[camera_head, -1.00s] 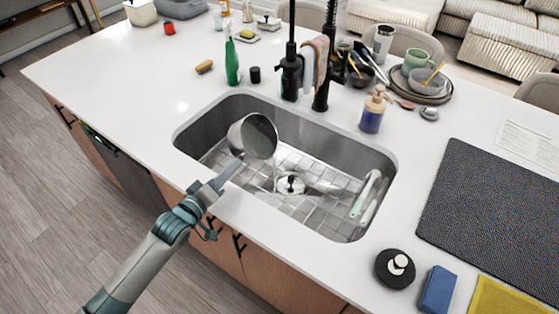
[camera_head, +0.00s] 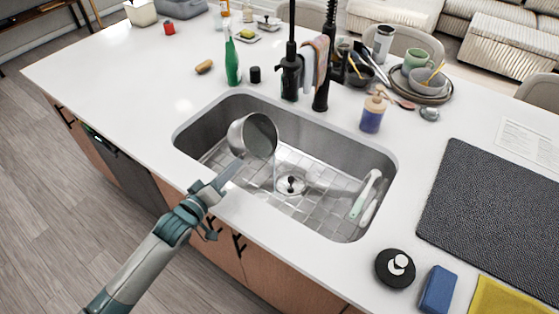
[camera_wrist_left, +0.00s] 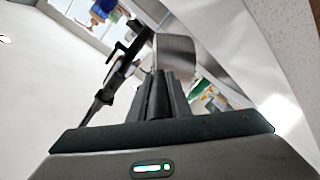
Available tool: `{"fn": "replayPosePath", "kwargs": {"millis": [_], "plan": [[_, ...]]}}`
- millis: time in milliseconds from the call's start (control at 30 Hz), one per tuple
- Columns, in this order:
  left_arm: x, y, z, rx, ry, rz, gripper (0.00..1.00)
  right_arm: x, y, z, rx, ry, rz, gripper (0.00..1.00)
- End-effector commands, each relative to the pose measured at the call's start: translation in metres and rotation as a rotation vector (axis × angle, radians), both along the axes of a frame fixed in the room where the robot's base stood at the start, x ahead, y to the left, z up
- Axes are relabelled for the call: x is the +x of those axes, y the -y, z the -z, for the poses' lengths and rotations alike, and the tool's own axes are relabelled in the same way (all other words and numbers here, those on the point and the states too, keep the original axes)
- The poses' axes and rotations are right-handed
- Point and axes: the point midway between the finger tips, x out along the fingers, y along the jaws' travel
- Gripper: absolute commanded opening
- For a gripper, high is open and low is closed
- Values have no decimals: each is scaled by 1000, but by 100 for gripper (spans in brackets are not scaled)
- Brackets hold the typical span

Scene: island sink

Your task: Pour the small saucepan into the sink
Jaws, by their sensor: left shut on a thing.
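The small saucepan (camera_head: 240,128) is a grey metal pan held over the left part of the sink. It is tilted on its side, with its open mouth facing right and down, and a faint clear stream seems to fall below its rim. My left gripper (camera_head: 220,184) is shut on the saucepan's handle at the sink's front edge. In the left wrist view the closed fingers (camera_wrist_left: 160,95) show with the pan's side (camera_wrist_left: 175,57) beyond them. The sink (camera_head: 340,222) is a steel basin with a wire grid and a round drain (camera_head: 291,185). My right gripper is not in view.
A brush with a pale handle (camera_head: 362,200) lies in the sink's right side. Black faucet parts (camera_head: 291,75) and a soap bottle (camera_head: 373,110) stand behind the sink. A green bottle (camera_head: 232,62) stands behind left. The counter's left part is clear.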

Motion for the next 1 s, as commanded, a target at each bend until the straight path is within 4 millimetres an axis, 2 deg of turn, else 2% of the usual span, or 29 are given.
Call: {"fn": "replayPosePath", "kwargs": {"millis": [1000], "plan": [[-3,5,-6,80,55,0,0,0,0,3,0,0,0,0]]}}
